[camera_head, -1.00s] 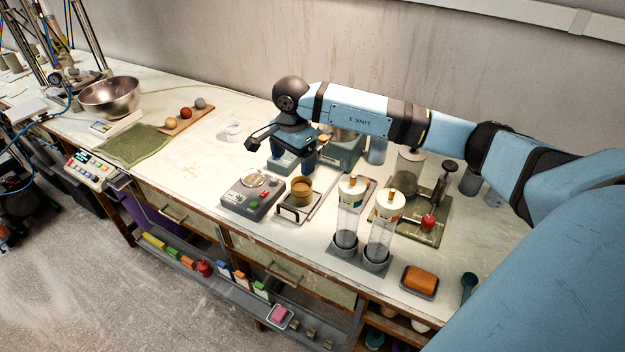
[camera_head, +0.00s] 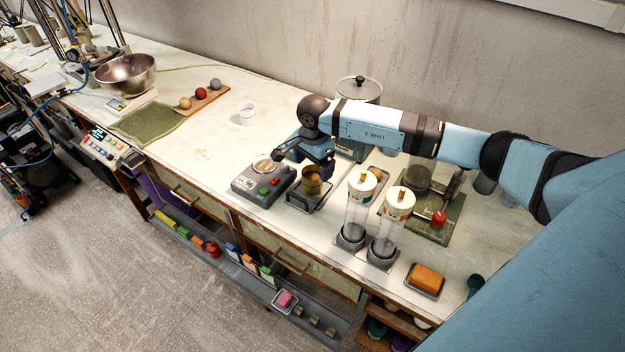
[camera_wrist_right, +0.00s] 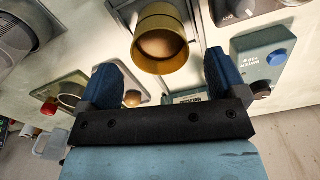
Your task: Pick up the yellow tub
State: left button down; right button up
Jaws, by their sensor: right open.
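The yellow tub (camera_head: 312,184) is a small mustard-coloured round cup, standing on a grey tray with a handle (camera_head: 303,206) near the middle of the bench. In the right wrist view the yellow tub (camera_wrist_right: 160,44) shows its round rim, just beyond the fingertips and roughly centred between them. My right gripper (camera_head: 304,157) is close above and behind the tub, which partly overlaps it in the head view. In the wrist view my right gripper (camera_wrist_right: 161,76) has its two blue fingers wide apart with nothing between them. My left gripper is not in view.
A grey scale (camera_head: 263,182) stands close left of the tub. Two clear dispensers with white lids (camera_head: 358,215) stand to its right. A lidded pot (camera_head: 359,89) is behind my arm. A white cup (camera_head: 246,117) stands farther back; the bench around it is mostly clear.

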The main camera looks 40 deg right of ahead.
aim_at(312, 176)
notch_tip(312, 176, down, 5)
jog(key=shift+a+r+p, duration=0.1)
jog(key=shift+a+p, duration=0.05)
jog(key=shift+p, duration=0.65)
jog(key=c, duration=1.1)
